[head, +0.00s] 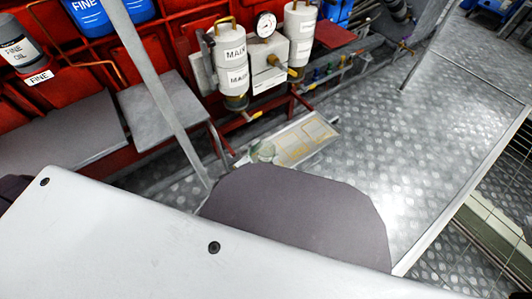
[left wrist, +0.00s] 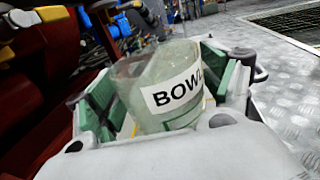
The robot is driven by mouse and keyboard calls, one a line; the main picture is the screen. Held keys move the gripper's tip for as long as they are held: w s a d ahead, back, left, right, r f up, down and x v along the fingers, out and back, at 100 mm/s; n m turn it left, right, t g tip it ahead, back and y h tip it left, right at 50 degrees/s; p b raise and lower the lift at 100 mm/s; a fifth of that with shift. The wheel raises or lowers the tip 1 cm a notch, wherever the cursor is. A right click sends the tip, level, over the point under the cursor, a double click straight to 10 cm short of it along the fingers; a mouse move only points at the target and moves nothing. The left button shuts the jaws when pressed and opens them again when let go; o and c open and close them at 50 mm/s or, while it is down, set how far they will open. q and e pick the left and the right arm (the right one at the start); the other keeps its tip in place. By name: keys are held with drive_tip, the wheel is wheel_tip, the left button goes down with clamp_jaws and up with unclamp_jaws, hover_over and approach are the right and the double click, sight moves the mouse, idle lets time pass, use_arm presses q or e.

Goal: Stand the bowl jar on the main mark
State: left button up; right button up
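The bowl jar, a pale green see-through jar with a white label reading "BOWL", fills the middle of the left wrist view (left wrist: 158,88). My left gripper (left wrist: 158,100) has its green pads on both sides of the jar and appears shut on it. In the head view, a pale green piece of the jar or gripper (head: 263,152) shows over my own dark arm part, at the left end of a light tray (head: 322,129) with yellow outlines. I cannot read which outline is the main mark. Whether the jar touches the tray is hidden. My right gripper is out of view.
Two white canisters marked "MAIN" (head: 232,65) and a gauge (head: 266,25) stand behind the tray. A grey bench (head: 165,108) and a slanting grey post (head: 150,75) are on the left. The tread-plate floor (head: 400,140) is clear on the right.

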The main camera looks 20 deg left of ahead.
use_arm(q)
drive_tip(key=shift+r, duration=0.15)
idle(0.4)
drive_tip(key=shift+s, duration=0.15)
drive_tip(key=shift+p+v, duration=1.6)
drive_tip(key=shift+v, duration=4.25)
